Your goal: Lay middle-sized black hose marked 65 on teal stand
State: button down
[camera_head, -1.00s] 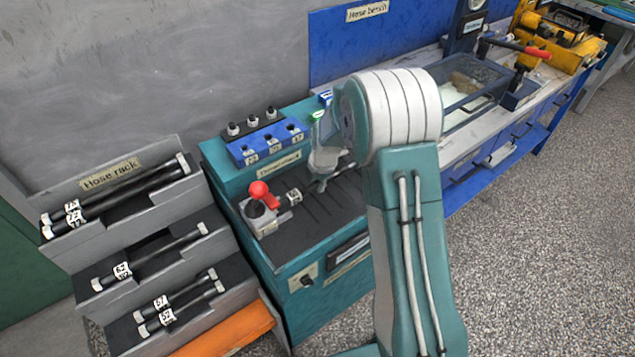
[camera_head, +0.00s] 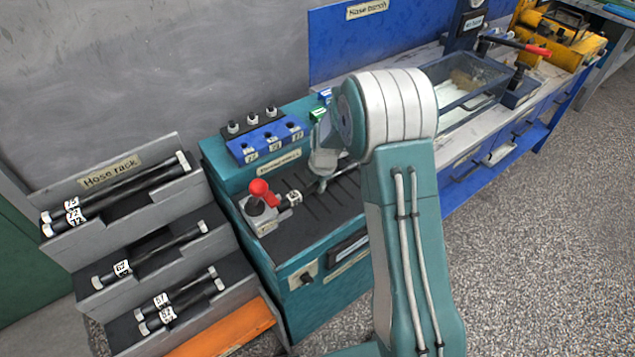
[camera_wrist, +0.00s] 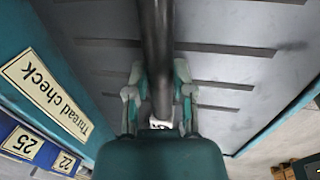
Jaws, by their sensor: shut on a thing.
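My gripper (camera_wrist: 158,95) is shut on a black hose (camera_wrist: 154,45) in the wrist view. The hose runs away from the fingers over the dark slotted top (camera_wrist: 225,62) of the teal stand. In the head view my gripper (camera_head: 319,184) is low over the teal stand (camera_head: 292,268), partly hidden by my arm. The held hose is mostly hidden there. I cannot tell whether it touches the stand's top.
A blue block (camera_head: 267,141) lines the stand's back. The grey hose rack (camera_head: 160,250) at left holds several black hoses. The blue hose bench (camera_head: 480,178) stands right.

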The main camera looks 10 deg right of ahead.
jog(key=shift+c, duration=2)
grip_release()
notch_tip(320, 180, up, 12)
jog(key=s, duration=0.2)
jog(key=shift+d+f, duration=0.15)
jog(key=shift+d, duration=0.25)
